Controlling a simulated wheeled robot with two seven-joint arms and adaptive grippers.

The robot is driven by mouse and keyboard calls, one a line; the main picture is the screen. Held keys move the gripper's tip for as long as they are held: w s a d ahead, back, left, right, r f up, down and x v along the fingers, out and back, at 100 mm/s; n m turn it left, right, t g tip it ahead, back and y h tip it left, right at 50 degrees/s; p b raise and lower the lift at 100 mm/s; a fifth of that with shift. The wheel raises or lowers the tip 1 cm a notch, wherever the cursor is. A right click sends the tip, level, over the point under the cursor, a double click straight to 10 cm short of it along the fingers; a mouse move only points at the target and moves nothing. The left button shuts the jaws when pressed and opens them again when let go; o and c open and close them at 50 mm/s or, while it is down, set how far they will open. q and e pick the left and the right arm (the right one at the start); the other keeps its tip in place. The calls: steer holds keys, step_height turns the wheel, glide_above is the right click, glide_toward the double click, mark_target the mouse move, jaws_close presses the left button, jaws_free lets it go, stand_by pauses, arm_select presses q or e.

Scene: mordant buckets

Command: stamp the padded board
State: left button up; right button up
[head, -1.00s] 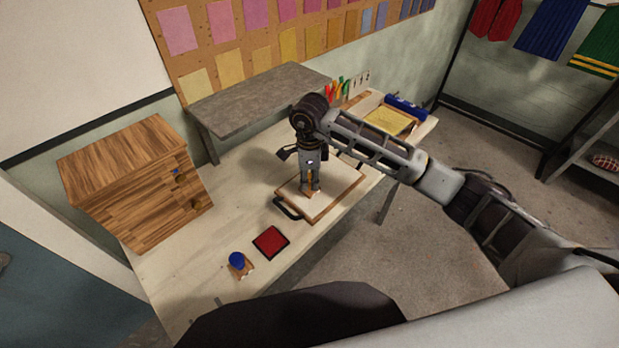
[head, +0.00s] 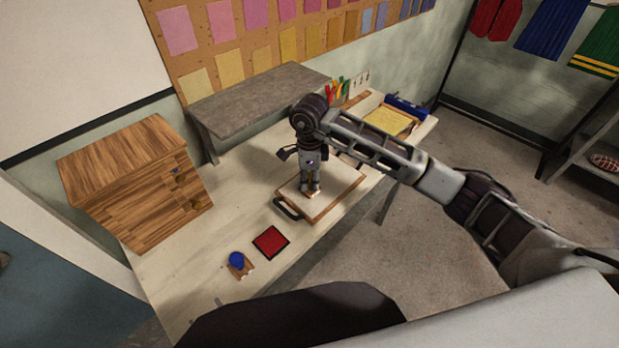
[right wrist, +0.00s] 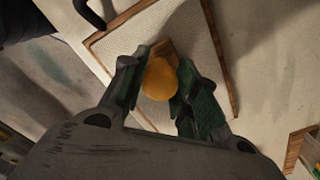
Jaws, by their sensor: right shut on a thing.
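The padded board (head: 335,195) lies on the table, with a pale cloth face, a wooden rim and a black handle at its near left. It also shows in the right wrist view (right wrist: 105,50). My right gripper (head: 311,188) points down over the board. It is shut on a stamp with a round yellow knob (right wrist: 160,82) and a wooden block under it. The stamp is at the board's face; whether it touches is hidden by the fingers. A red ink pad (head: 271,242) and a blue-knobbed stamp (head: 237,260) stand nearer. My left gripper is not in view.
A wooden drawer chest (head: 135,180) stands at the table's left. A grey raised shelf (head: 258,95) is at the back. A tray with a yellow sheet (head: 388,121) and a blue roll (head: 406,106) are at the far right. The table's front left is mostly clear.

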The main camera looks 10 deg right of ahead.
steer(key=shift+s+f, duration=0.1)
steer(key=shift+f, duration=0.05)
steer(key=shift+r+p, duration=1.4)
steer(key=shift+r, duration=2.25)
